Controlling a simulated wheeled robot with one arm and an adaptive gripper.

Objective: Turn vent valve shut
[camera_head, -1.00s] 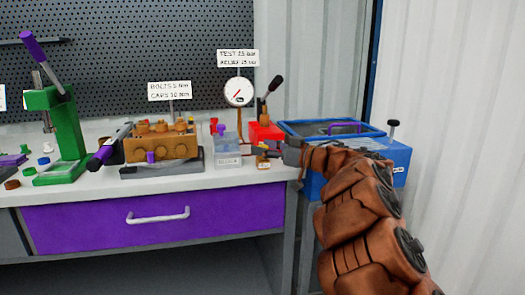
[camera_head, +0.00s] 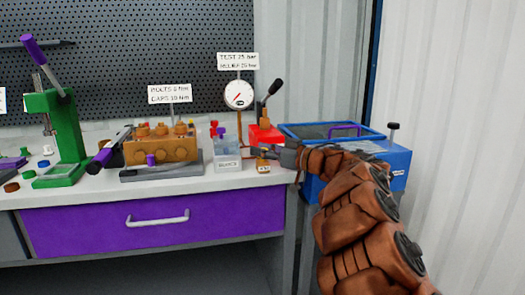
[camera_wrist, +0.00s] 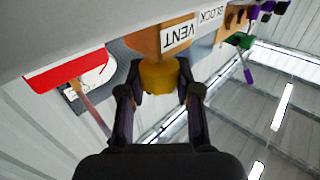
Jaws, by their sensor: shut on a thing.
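The vent valve is a small orange block with a white label (camera_head: 263,168) at the front right of the bench in the head view. In the wrist view its label reads VENT and its yellow-orange knob (camera_wrist: 160,76) sits between the fingers. My gripper (camera_head: 270,152) reaches in from the right and is shut on this knob. The wrist view shows one finger of my gripper (camera_wrist: 160,88) on each side of the knob. The knob's turn angle cannot be told, and my fingers partly cover the valve in the head view.
A clear block (camera_head: 227,152) stands just left of the valve. A red pump (camera_head: 264,134) with a black-tipped lever and a pressure gauge (camera_head: 239,94) stand behind. A blue box (camera_head: 385,165) is at the right, near my arm. An orange pump block (camera_head: 160,147) stands farther left.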

